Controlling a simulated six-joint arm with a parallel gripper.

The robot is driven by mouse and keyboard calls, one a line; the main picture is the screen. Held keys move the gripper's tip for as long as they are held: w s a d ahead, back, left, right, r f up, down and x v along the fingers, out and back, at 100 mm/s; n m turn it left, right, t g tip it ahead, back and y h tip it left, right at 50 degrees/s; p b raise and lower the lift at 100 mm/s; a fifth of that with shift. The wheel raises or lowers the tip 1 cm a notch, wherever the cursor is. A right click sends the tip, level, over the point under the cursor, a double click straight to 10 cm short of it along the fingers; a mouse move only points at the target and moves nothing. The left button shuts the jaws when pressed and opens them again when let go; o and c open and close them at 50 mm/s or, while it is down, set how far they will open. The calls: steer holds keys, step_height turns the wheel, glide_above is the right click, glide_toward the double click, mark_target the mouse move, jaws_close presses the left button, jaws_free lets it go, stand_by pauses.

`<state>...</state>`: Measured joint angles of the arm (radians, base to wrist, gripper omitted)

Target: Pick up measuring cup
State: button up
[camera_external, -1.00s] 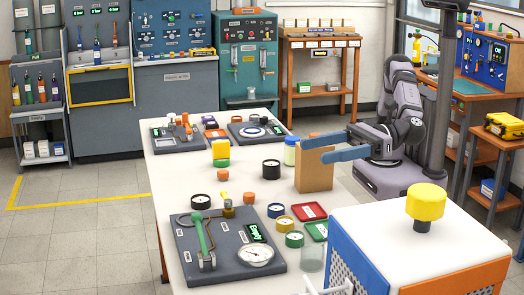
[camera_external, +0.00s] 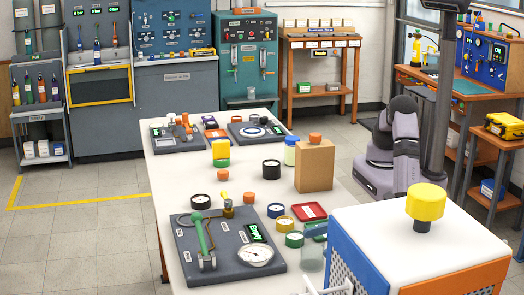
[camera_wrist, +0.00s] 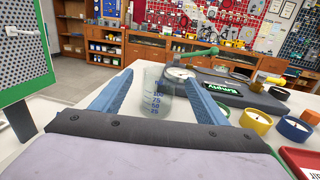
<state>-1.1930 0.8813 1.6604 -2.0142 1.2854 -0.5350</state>
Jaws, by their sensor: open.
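The clear measuring cup (camera_wrist: 157,98), with blue graduations, stands upright on the white table in the wrist view. In the external view the cup (camera_external: 311,260) is near the front, right of the gauge panel. My gripper (camera_wrist: 158,78) is open, its two blue fingers spread on either side of the cup in the wrist view. I cannot tell whether the cup is fully between the fingers or just beyond the tips. No contact shows. In the external view most of my gripper is hidden behind the white-topped box.
The gauge panel (camera_external: 225,252), with a green lever, lies beside the cup. Several coloured round containers and a red tray (camera_external: 309,211) sit near it. The white-topped box (camera_external: 400,235) with a yellow knob stands close on the right. A cardboard box (camera_external: 314,168) stands farther back.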

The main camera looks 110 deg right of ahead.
mark_target(303, 247)
steer(key=shift+w+a+r+p, duration=0.15)
steer(key=shift+w+p, duration=0.35)
steer(key=shift+w, duration=0.95)
steer(key=shift+w+a+f+p, duration=0.15)
steer(key=shift+w+p, duration=0.2)
steer(key=shift+w, duration=0.75)
steer(key=shift+w+a+f+p, duration=0.15)
steer(key=shift+w+p, duration=0.2)
steer(key=shift+w, duration=0.75)
steer(key=shift+r, duration=0.1)
steer(key=c, duration=1.1)
step_height(303, 247, up, 10)
steer(key=b, duration=0.1)
steer(key=shift+b, duration=0.35)
